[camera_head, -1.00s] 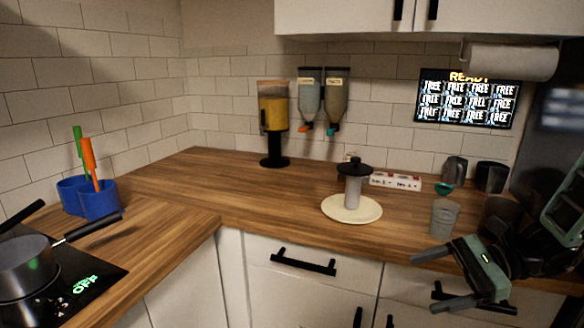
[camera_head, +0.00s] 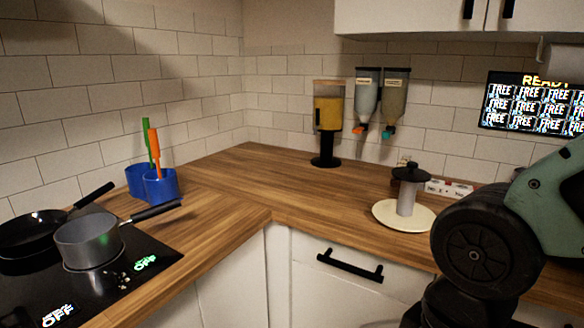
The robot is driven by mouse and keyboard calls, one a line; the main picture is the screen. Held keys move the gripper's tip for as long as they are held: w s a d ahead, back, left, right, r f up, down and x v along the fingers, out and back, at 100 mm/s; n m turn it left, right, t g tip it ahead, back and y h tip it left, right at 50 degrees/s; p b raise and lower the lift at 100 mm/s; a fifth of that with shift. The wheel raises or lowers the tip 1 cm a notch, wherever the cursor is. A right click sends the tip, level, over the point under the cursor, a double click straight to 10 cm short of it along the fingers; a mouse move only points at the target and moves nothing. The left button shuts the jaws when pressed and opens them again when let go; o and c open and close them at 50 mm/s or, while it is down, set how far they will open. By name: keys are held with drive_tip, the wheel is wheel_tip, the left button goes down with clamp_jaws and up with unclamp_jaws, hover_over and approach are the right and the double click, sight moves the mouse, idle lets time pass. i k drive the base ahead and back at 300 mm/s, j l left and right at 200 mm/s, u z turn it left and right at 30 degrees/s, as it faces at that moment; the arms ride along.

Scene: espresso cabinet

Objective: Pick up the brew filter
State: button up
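I cannot say for certain which thing is the brew filter. A pale upright cylinder with a wide black top (camera_head: 407,190) stands on a round cream plate (camera_head: 385,213) on the counter, right of centre. My arm fills the lower right, close to the plate's right edge in the picture. It hides the counter where a grey cup with a green item over it showed before. My gripper is not in view.
The wooden counter (camera_head: 290,185) is clear left of the plate. A yellow-filled dispenser (camera_head: 328,120) stands at the back. A blue utensil holder (camera_head: 160,187), grey saucepan (camera_head: 88,240) and black frying pan (camera_head: 30,232) are at left. A closed drawer (camera_head: 345,250) is below.

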sight(411, 176)
drive_tip(key=i+j+z, duration=0.15)
drive_tip(key=i+z, duration=0.35)
drive_tip(key=i+j+z, duration=0.2)
drive_tip(key=z, duration=0.3)
